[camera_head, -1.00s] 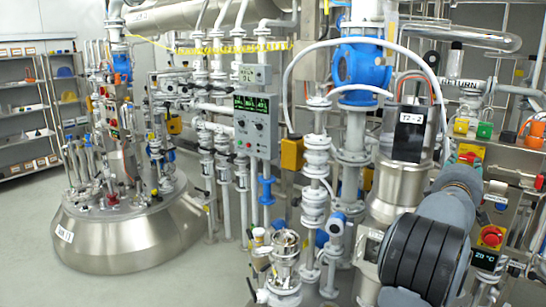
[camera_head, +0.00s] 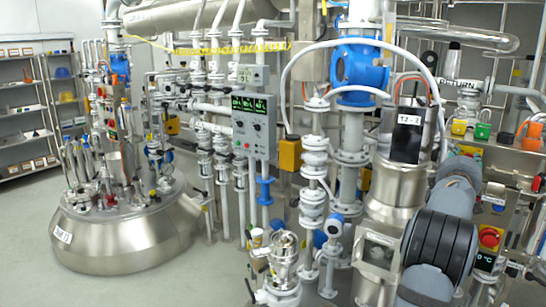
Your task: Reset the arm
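My arm (camera_head: 440,240) shows at the lower right as dark grey and blue-grey links. It stands in front of the steel vessel labelled T2-2 (camera_head: 395,190) and the panel at the right. My gripper cannot be made out; the end of the arm is hidden behind its own links or out of the picture.
A large steel reactor (camera_head: 130,240) stands on the left floor. A control box with green displays (camera_head: 254,125) hangs in the middle among white pipes. A red emergency button (camera_head: 490,238) is close to the right of my arm. Open floor lies at the lower left.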

